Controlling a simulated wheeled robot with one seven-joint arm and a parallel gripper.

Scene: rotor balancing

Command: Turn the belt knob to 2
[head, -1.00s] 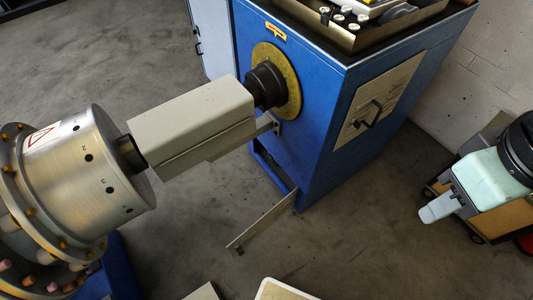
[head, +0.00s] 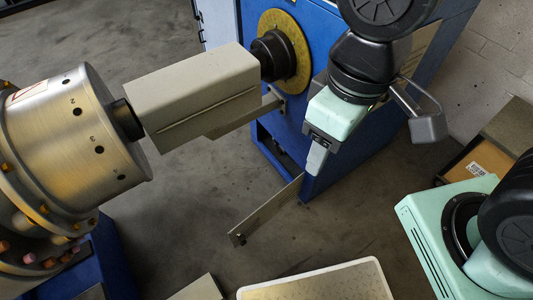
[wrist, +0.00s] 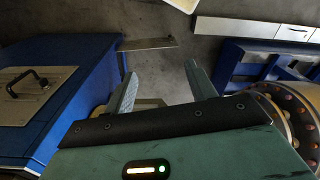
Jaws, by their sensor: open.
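No knob that I can identify as the belt knob shows in either view now. The blue machine cabinet (head: 226,22) stands at the top of the head view, with a yellow disc (head: 300,45) and black hub on its side; its top is out of frame or behind my arm. My gripper (head: 316,162) hangs in front of the cabinet, fingers pointing down and holding nothing. In the wrist view my gripper (wrist: 160,88) shows two separated fingers with nothing between them. The cabinet (wrist: 85,60) also shows there at the left.
A grey boxy shaft cover (head: 190,95) runs from the hub to a metal drum (head: 75,120) with numbered holes at the left. A thin plate (head: 265,212) sticks out low from the cabinet. A pale-rimmed panel (head: 320,274) lies at the bottom. Grey floor is open between.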

